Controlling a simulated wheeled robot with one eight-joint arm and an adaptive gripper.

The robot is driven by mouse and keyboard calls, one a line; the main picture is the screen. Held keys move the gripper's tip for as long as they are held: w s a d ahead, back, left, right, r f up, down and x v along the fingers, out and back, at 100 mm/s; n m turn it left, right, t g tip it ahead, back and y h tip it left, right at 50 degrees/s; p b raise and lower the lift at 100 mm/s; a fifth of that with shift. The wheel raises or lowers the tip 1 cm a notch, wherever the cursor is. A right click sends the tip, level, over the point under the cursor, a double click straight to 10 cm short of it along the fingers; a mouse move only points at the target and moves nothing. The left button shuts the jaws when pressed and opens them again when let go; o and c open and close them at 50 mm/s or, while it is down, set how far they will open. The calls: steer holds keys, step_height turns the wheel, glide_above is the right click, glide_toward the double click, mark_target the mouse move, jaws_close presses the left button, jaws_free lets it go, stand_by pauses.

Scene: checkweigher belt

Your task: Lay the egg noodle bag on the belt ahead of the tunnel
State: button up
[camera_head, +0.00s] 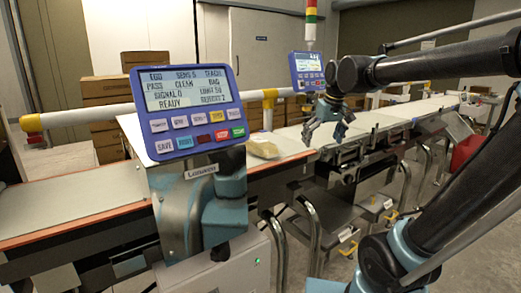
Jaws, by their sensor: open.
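A pale yellow bag (263,147), which looks like the egg noodle bag, lies on the light belt (292,142) just right of the control panel. Its left end is partly hidden by the panel. The tunnel (160,190) appears to be the light housing behind and below the blue control panel (185,108); its opening is hidden from this side. My gripper (324,138) points down over the belt, to the right of the bag. It is open and empty, with a gap between it and the bag in the picture.
A white rail (90,116) with yellow fittings runs past the panel. The left belt (60,208) is bare. Brown cartons (105,95) are stacked behind.

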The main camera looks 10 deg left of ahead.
steer(key=w+a+r+n, duration=0.1)
steer(key=w+a+r, duration=0.15)
steer(key=a, duration=0.35)
steer(key=w+a+r+n, duration=0.1)
steer(key=w+a+r, duration=0.15)
steer(key=a, duration=0.25)
steer(key=n+y, duration=0.1)
steer(key=n, duration=0.1)
glide_toward(260, 140)
steer(key=x, duration=0.6)
steer(key=shift+w+a+f, duration=0.1)
steer(key=shift+w+f, duration=0.15)
steer(key=shift+w, duration=0.05)
steer(key=shift+s+x, duration=0.2)
steer(key=shift+x, duration=2.85)
steer(key=shift+a, duration=0.1)
steer(key=shift+c, duration=0.6)
steer(key=c, duration=1.6)
steer(key=shift+r, duration=0.15)
